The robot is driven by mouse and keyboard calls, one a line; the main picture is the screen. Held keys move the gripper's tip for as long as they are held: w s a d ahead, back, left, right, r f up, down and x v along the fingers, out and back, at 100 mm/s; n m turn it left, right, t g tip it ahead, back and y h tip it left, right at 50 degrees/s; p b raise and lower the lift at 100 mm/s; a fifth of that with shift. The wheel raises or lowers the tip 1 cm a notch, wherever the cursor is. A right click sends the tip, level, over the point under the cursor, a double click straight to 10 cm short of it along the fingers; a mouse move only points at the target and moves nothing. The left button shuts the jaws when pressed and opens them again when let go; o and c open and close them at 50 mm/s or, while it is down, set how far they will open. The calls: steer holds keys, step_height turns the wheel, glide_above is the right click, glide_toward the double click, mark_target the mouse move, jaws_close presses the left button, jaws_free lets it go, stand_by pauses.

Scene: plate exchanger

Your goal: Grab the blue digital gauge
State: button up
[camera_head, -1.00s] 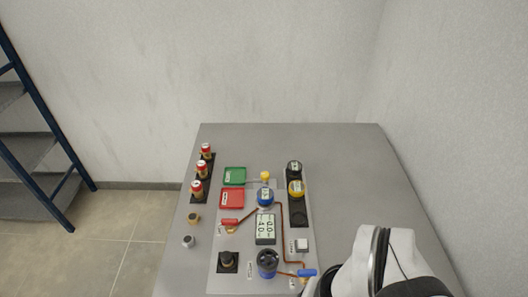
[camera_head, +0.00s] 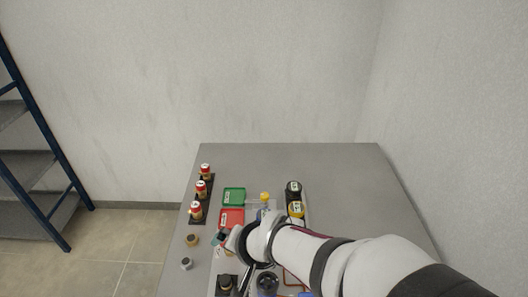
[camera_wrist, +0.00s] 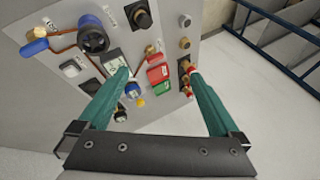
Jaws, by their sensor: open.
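The blue digital gauge (camera_wrist: 134,89) shows in the wrist view on the panel, just right of my left finger and beside a yellow knob (camera_wrist: 140,101). The gauge lies in the picture between the fingers, near the left one. In the head view my gripper is over the panel's left part, largely hidden by my wrist.
Green (camera_head: 234,197) and red (camera_head: 231,217) boxes sit on the panel. Red-capped cylinders (camera_head: 200,188) stand in a rack at left. The table's far part (camera_head: 290,160) is clear.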

steer(key=w+a+f+t+h, duration=0.3)
steer(key=w+f+t, duration=0.1)
steer(key=w+f, duration=0.35)
steer(key=w+d+f+h, duration=0.2)
steer(key=w+f, duration=0.1)
steer(key=w, duration=0.1)
steer(key=w+d+f+t+h, duration=0.1)
steer(key=w+d+f, duration=0.2)
steer(key=w, duration=0.1)
steer(key=w+d+f+t+h, duration=0.1)
steer(key=w+d+f+h, duration=0.1)
steer(key=w, duration=0.3)
steer(key=shift+d+f+h, duration=0.3)
steer(key=shift+d+f, duration=0.3)
steer(key=shift+f, duration=0.3)
jaws_close()
